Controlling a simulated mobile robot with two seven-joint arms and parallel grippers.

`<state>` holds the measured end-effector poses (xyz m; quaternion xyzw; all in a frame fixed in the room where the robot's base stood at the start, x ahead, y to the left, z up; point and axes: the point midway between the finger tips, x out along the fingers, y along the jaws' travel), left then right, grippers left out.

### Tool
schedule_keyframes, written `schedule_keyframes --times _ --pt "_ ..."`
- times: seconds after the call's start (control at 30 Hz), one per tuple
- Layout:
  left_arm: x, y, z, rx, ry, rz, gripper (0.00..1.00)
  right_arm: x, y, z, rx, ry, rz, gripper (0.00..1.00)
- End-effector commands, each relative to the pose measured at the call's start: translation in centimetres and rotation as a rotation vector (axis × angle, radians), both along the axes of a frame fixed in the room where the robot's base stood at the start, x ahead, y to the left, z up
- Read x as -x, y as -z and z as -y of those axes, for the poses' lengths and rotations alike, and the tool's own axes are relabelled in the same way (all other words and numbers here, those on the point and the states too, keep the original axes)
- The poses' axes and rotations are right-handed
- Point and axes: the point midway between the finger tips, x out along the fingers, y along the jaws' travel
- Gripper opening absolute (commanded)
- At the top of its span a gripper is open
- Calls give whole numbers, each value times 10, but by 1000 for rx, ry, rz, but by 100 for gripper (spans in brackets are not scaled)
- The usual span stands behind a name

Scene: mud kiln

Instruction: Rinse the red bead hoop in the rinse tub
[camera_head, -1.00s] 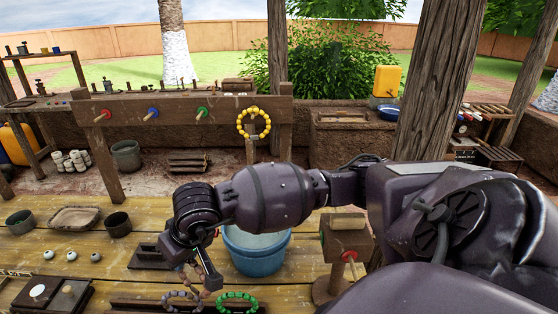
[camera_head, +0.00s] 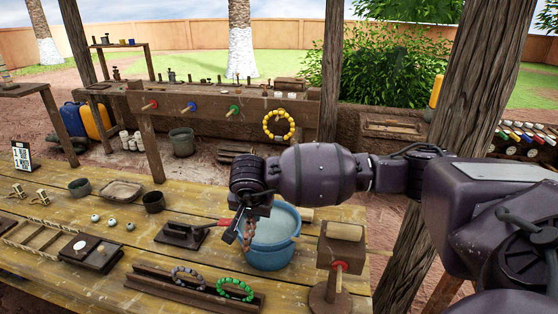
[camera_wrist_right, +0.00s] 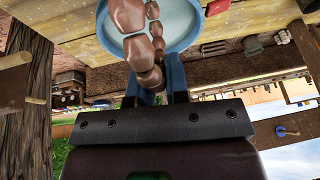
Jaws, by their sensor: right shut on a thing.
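My right gripper (camera_head: 238,232) is shut on the red bead hoop (camera_head: 249,236), which hangs from it as a strand of brownish-red beads. The hoop's beads also show large in the right wrist view (camera_wrist_right: 135,20), between my blue-grey fingers (camera_wrist_right: 158,88). The rinse tub (camera_head: 272,260) is a blue round tub with pale water in it, on the bench. Gripper and hoop are at the tub's left side in the head view; I cannot tell whether the hoop is over the rim. In the right wrist view the tub (camera_wrist_right: 188,42) lies behind the beads. My left gripper is not in view.
A wooden rack (camera_head: 165,285) in front holds a grey hoop (camera_head: 188,277) and a green hoop (camera_head: 235,290). A dark block with a red handle (camera_head: 183,235) is left of the tub. A wooden stand (camera_head: 341,250) is close on its right. A yellow hoop (camera_head: 279,124) hangs behind.

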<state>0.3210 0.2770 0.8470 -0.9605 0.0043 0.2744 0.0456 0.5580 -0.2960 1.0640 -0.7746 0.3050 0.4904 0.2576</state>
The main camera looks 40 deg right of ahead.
Motion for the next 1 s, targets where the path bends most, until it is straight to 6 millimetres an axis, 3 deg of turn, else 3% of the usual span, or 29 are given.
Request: schedule_keyframes --times 0.3,0.43,0.67,1.0 --pt "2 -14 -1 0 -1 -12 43 -41 -46 79 17 774 -27 0" --pt "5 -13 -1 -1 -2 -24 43 -48 -60 99 14 993 -40 0" --pt "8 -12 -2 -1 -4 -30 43 -51 -68 112 13 1140 -49 0" --pt "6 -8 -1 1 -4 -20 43 -51 -45 112 11 1141 -50 0"
